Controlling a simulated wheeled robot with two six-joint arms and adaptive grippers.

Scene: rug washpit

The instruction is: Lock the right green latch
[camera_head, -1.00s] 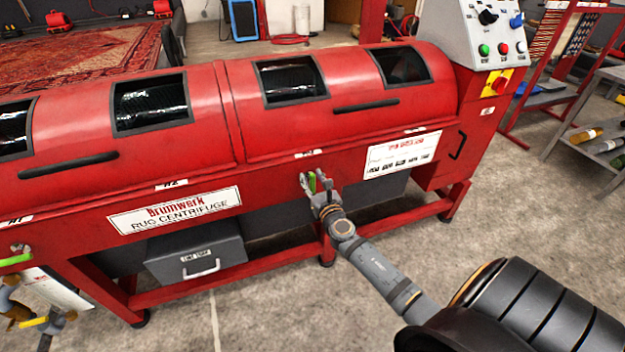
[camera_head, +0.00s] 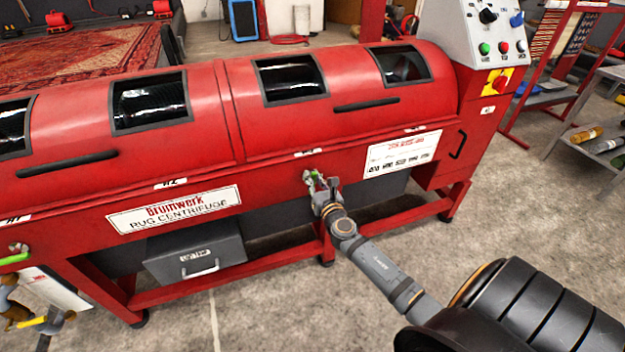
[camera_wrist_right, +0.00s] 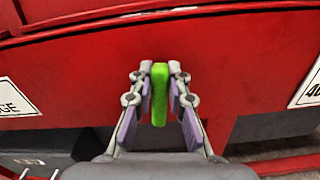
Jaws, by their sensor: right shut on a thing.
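The right green latch (camera_head: 314,174) is on the front of the red rug centrifuge (camera_head: 280,215), below the lid seam, left of the white instruction plate. In the right wrist view, its green handle (camera_wrist_right: 159,95) hangs straight down between my fingers. My right gripper (camera_head: 323,186) is shut on this handle. In the wrist view, the fingertips (camera_wrist_right: 160,76) sit on either side of it. In the head view, the fingers cover much of the latch. Another green latch (camera_head: 14,258) is at the far left, its handle pointing left.
A grey control box (camera_head: 495,25) with knobs and buttons tops the machine's right end. A grey drawer box (camera_head: 196,250) sits under the machine. A metal shelf (camera_head: 590,150) with rolled items stands at right. The concrete floor in front is open.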

